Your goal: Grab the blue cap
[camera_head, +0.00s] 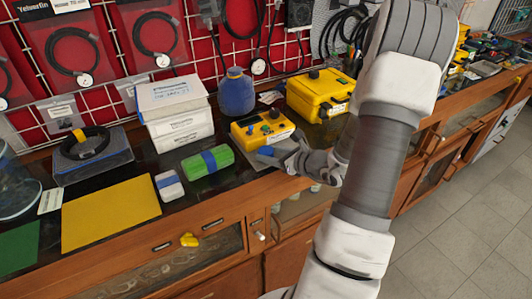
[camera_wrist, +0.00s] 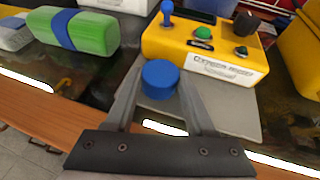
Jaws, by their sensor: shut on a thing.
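The blue cap (camera_wrist: 160,77) is a short round piece between the two fingers of my gripper (camera_wrist: 160,88) in the wrist view. My gripper is shut on it, with a finger on each side. In the head view my gripper (camera_head: 282,154) is at the front of the bench, just in front of the yellow control box (camera_head: 262,130). A bit of the blue cap (camera_head: 265,151) shows at its tips. Whether the cap touches the grey plate (camera_wrist: 205,110) below is hard to tell.
The yellow box carries a blue joystick (camera_wrist: 167,12) and green button (camera_wrist: 203,33). A green block with a blue band (camera_head: 208,161) lies to the left. A blue bottle (camera_head: 236,93) and yellow case (camera_head: 320,93) stand behind. The wooden bench edge (camera_wrist: 45,125) is close.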

